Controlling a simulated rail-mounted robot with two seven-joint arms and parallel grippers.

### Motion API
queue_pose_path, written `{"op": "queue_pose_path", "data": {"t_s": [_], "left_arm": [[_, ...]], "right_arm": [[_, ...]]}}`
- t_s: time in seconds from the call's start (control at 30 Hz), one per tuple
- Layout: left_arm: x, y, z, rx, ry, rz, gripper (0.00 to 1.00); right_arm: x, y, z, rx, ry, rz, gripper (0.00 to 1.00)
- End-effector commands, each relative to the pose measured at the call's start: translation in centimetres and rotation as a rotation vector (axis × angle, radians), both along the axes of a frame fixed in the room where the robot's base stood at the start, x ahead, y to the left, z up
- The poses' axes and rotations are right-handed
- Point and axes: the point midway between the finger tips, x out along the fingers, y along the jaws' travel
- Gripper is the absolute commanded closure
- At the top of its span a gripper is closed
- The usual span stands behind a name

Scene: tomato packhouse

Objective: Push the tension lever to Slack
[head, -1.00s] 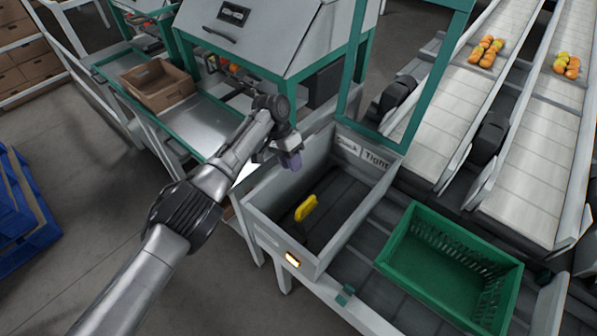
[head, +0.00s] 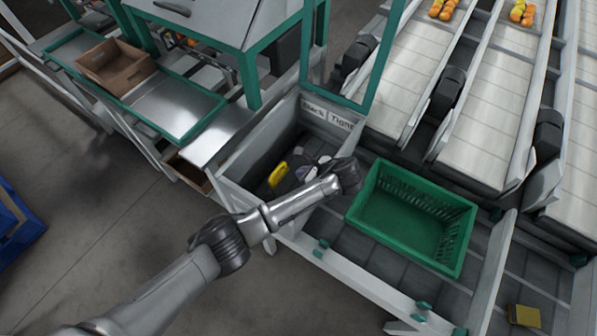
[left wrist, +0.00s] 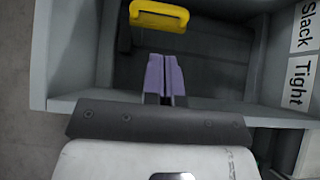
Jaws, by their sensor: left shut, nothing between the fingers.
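The yellow tension lever (head: 278,174) stands inside a grey open-topped box (head: 228,187), toward its left side in the head view. The lever's yellow handle (left wrist: 159,16) also shows at the top of the left wrist view. The Slack label (head: 313,107) and the Tight label (head: 341,121) are on the box's far wall. My left gripper (head: 307,173) is over the box, to the right of the lever and apart from it. Its purple fingers (left wrist: 164,76) are shut and empty, pointing toward the lever. My right gripper is not in view.
A green crate (head: 366,204) stands just right of the box. A cardboard box (head: 118,72) rests on a metal bench at the upper left. Conveyors (head: 490,85) with tomatoes run at the upper right. The box walls surround the lever.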

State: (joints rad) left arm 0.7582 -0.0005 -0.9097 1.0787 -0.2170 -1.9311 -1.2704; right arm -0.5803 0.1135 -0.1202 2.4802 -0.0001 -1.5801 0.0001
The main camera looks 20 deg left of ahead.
Motion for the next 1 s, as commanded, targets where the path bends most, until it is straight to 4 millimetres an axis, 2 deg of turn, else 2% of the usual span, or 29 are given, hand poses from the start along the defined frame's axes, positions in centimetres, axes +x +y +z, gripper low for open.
{"op": "queue_pose_path", "data": {"t_s": [0.2,0.5,0.7,1.0], "left_arm": [[0.7,2.6,-2.7,0.002,0.002,0.004,1.0],[1.6,5.4,-5.3,0.0,0.001,0.003,1.0],[1.9,6.3,-6.0,-0.001,0.0,0.003,1.0],[2.0,6.5,-6.1,-0.002,0.0,0.003,1.0]], "right_arm": [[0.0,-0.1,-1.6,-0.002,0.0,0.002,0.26],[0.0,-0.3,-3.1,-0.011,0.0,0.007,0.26],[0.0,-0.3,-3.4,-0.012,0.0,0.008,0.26],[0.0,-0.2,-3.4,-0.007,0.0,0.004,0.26]]}}
